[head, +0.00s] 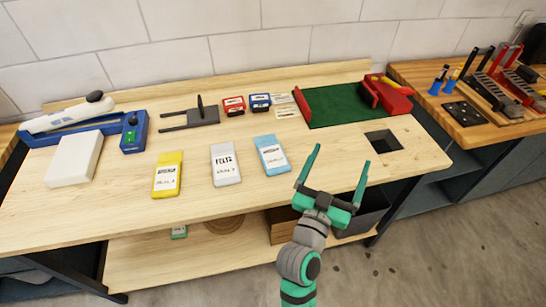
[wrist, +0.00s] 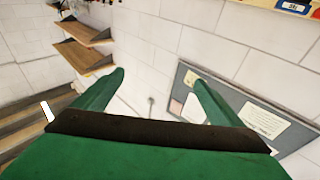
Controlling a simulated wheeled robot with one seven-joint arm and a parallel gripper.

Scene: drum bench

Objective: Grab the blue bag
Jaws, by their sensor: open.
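The blue bag (head: 271,154) lies flat on the wooden bench, at the right end of a row of three bags. It is light blue with a white label. A white bag (head: 225,164) lies to its left, and a yellow bag (head: 168,175) lies further left. My gripper (head: 341,168) is open and empty, to the right of the blue bag and apart from it, near the bench's front edge.
A square hole (head: 383,141) is cut in the bench (head: 325,145) to the right. Behind are a green mat (head: 340,103) with a red device (head: 388,94), red and blue boxes, and a dark fixture (head: 192,116). A white block (head: 75,159) and a blue sealer (head: 133,133) stand left.

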